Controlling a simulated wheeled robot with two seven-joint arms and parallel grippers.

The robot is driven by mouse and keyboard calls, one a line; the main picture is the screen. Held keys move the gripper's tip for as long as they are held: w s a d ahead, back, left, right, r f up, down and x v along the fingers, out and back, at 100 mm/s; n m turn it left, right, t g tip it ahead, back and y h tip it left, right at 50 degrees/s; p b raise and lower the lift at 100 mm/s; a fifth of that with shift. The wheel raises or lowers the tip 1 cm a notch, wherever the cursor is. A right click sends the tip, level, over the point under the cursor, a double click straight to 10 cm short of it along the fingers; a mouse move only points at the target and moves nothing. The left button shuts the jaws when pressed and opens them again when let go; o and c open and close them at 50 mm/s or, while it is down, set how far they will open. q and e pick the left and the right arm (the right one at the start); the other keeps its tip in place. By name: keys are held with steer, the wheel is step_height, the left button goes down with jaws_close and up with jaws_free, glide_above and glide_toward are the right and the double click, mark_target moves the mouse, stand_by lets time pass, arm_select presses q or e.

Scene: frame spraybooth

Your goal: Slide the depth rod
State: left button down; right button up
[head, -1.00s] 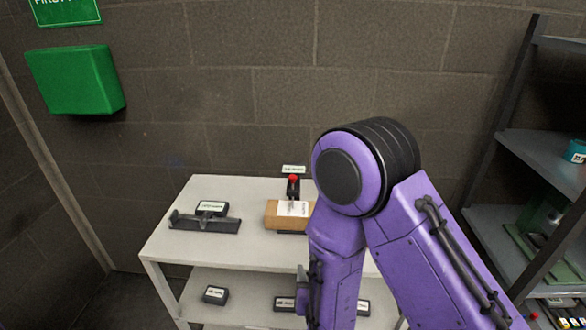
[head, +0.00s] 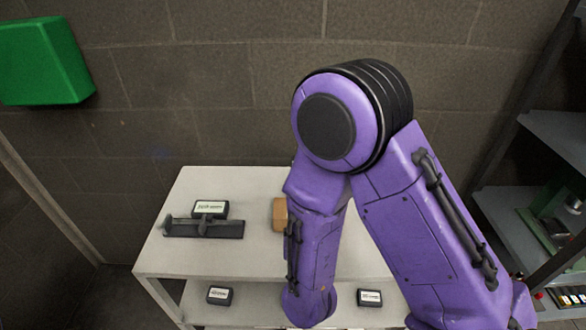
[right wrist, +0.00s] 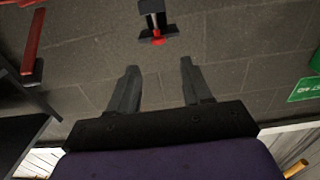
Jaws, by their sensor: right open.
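A dark grey gauge-like tool (head: 203,228), a long bar with an upright plate at its left end and a small crosspiece near the middle, lies on the left part of the white table (head: 255,256). I cannot tell which part of it is the depth rod. My right arm comes down over the table to the right of the tool, its gripper out of the head view. In the right wrist view my right gripper (right wrist: 158,88) is open, with nothing between its fingers. A black device with a red part (right wrist: 155,22) shows beyond the fingertips.
A black labelled block (head: 210,209) stands just behind the tool. A cardboard box (head: 280,214) is mostly hidden by my right arm. Labelled blocks (head: 220,296) sit on the lower shelf. A dark shelf rack (head: 560,140) stands at right. The table's left front is clear.

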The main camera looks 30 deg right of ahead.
arm_select(q)
step_height(320, 180, down, 3)
steer(key=b, duration=0.3)
steer(key=shift+s+f, duration=0.15)
steer(key=shift+f, duration=0.05)
arm_select(e)
steer(key=x, duration=1)
steer(key=shift+r, duration=0.15)
steer(key=shift+s+d, duration=0.1)
steer(key=shift+d, duration=0.05)
